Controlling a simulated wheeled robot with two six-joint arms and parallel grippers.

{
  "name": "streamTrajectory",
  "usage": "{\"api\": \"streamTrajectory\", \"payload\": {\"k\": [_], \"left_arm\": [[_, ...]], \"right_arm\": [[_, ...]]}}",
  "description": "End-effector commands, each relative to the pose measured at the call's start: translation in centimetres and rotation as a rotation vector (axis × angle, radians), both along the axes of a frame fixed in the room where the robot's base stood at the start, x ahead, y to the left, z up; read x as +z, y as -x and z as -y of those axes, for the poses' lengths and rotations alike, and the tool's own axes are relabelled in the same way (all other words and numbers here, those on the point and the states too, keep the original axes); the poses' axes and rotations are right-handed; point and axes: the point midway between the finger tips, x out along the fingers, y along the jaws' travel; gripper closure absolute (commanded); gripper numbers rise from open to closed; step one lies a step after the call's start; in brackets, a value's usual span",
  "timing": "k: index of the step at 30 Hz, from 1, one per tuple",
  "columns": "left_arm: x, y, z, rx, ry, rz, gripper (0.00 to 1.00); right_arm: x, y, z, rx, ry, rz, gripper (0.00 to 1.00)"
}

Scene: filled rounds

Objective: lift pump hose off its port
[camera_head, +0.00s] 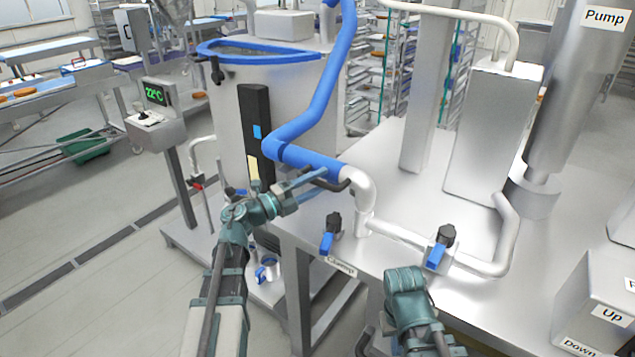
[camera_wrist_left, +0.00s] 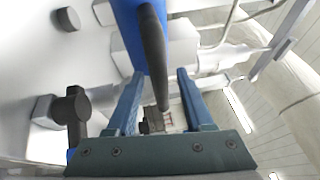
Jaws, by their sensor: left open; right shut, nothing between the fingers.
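The blue pump hose (camera_head: 307,118) comes down from the top and bends towards the white pipe port (camera_head: 358,186), where its end sits at the elbow. A black handle (camera_head: 338,186) sticks out by the hose end. My left gripper (camera_head: 322,178) is open at this handle. In the left wrist view the blue hose (camera_wrist_left: 128,25) is at the top, and the black handle (camera_wrist_left: 153,55) reaches down between the two open fingers (camera_wrist_left: 160,75) with gaps at both sides. My right gripper (camera_head: 405,282) is low over the table, empty; its fingertips are hard to make out.
A steel tank (camera_head: 225,110) with a blue rim stands behind. The steel table (camera_head: 420,190) carries a pump column (camera_head: 570,90) and a button box (camera_head: 590,315).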

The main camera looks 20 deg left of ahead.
Motion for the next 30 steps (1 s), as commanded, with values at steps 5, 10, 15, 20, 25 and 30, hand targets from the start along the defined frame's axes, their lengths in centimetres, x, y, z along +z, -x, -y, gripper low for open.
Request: {"api": "streamTrajectory", "payload": {"k": [5, 10, 15, 20, 25, 30], "left_arm": [[0.0, 0.01, -0.01, 0.0, 0.0, 0.0, 0.73], [0.0, 0.03, -0.01, 0.0, 0.0, 0.0, 1.0], [-0.01, 0.03, -0.01, -0.001, -0.001, -0.001, 1.0], [-0.03, 0.04, -0.01, -0.001, -0.001, -0.001, 1.0], [-0.04, 0.04, 0.0, -0.001, -0.001, -0.001, 1.0], [-0.05, 0.04, 0.0, -0.001, -0.001, -0.001, 1.0]], "right_arm": [[0.0, 0.0, 0.0, 0.0, 0.0, 0.0, 1.0], [0.0, 0.0, 0.0, 0.0, 0.0, 0.0, 1.0], [-0.01, 0.0, 0.0, 0.0, 0.0, 0.0, 1.0], [-0.01, 0.0, 0.0, 0.0, 0.0, 0.0, 1.0], [-0.01, 0.0, 0.0, 0.0, 0.0, 0.0, 1.0], [-0.01, 0.0, 0.0, 0.0, 0.0, 0.0, 1.0]]}}
